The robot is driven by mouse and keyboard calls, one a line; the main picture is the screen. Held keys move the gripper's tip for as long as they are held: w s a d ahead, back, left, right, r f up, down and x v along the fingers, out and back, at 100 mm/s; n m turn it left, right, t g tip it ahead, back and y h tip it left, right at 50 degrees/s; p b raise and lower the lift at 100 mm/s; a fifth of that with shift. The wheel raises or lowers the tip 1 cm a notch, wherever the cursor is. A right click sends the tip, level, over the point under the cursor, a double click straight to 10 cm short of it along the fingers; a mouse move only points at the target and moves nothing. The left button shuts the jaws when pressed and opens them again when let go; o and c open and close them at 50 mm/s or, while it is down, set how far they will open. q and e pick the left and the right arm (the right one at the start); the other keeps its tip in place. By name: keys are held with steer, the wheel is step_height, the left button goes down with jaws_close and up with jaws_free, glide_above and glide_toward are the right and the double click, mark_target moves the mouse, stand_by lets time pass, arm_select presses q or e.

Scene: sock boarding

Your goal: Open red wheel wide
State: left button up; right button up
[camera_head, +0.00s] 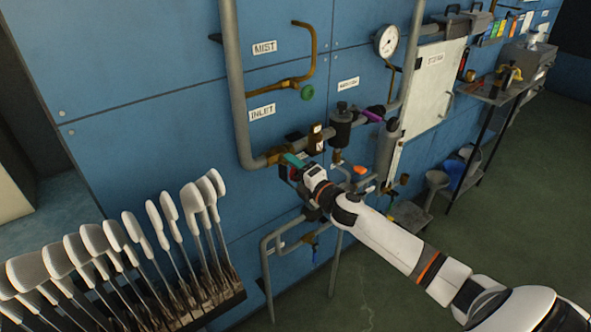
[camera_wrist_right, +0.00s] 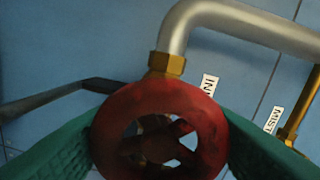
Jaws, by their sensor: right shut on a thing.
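The red wheel (camera_wrist_right: 165,97) fills the lower middle of the right wrist view, below a brass fitting (camera_wrist_right: 166,64) on a grey pipe (camera_wrist_right: 235,22). My right gripper (camera_wrist_right: 160,140) has one green finger on each side of the wheel's rim and is shut on it. In the head view, my right gripper (camera_head: 295,163) is at the pipework on the blue wall, near the lower pipe bend. There the wheel is mostly hidden by the gripper. How far the wheel is turned I cannot tell. My left gripper is not in view.
Labels MIST (camera_head: 264,47) and INLET (camera_head: 262,112) are on the wall. A gauge (camera_head: 387,40), a black cylinder (camera_head: 341,124) and pipes surround the gripper. A rack of white sock boards (camera_head: 110,245) stands at lower left.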

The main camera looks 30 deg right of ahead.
steer(key=shift+f, duration=0.1)
steer(key=o, duration=1)
steer(key=shift+s, duration=0.1)
steer(key=s+d+b, duration=0.1)
steer(key=s+b, duration=0.1)
steer(key=s, duration=1)
steer(key=shift+w, duration=0.1)
